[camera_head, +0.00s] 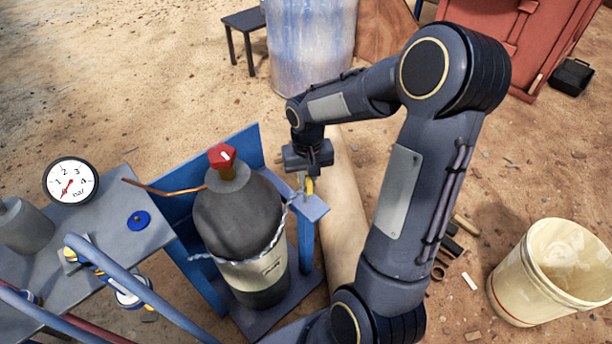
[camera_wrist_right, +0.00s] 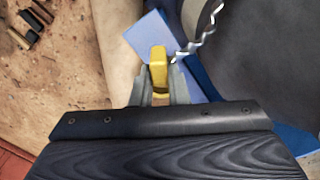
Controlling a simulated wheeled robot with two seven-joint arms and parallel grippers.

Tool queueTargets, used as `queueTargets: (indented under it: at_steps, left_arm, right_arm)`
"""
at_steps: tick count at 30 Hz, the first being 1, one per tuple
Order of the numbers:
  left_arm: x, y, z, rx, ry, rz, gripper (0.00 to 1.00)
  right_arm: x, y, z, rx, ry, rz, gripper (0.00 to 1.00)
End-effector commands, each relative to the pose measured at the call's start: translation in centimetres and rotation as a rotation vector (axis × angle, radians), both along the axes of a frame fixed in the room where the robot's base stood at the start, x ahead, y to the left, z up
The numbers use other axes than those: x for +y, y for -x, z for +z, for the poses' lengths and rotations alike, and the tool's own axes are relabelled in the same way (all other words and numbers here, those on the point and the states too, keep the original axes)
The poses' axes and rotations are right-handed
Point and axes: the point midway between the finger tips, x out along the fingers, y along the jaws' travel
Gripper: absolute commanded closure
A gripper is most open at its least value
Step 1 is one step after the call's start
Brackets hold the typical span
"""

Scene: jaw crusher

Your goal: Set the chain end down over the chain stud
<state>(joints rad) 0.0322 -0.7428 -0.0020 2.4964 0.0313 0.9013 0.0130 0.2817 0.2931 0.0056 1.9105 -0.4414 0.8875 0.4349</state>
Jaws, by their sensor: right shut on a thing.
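The chain (camera_head: 284,215) wraps the front of a dark gas cylinder (camera_head: 238,212) with a beige band and red cap. My right gripper (camera_head: 308,186) is shut on the yellow chain end at the cylinder's upper right. In the right wrist view the yellow chain end (camera_wrist_right: 158,66) sits between the fingers of the gripper (camera_wrist_right: 158,88), with the twisted silver chain (camera_wrist_right: 200,38) running up and right from it. The chain end is over or close to a small blue plate (camera_head: 313,208) on the stand; the gap cannot be told. I cannot make out the chain stud. My left gripper is out of view.
The blue stand (camera_head: 190,208) surrounds the cylinder. A grey table (camera_head: 105,215) with a pressure gauge (camera_head: 70,181) and blue pipes is at left. A thick tan pipe (camera_head: 345,220) lies just right of the stand. A cream bucket (camera_head: 520,290) stands at lower right.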

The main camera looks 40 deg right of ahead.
Motion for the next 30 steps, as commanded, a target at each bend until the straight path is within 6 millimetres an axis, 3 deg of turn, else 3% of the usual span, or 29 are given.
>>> queueTargets:
  at_steps: [8, 30]
  left_arm:
    - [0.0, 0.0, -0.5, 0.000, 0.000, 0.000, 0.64]
    - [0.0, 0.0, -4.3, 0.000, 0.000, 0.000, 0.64]
  right_arm:
    - [0.1, 0.0, -0.8, 0.000, 0.000, 0.001, 1.00]
    - [0.1, 0.0, -6.0, 0.001, 0.000, 0.001, 1.00]
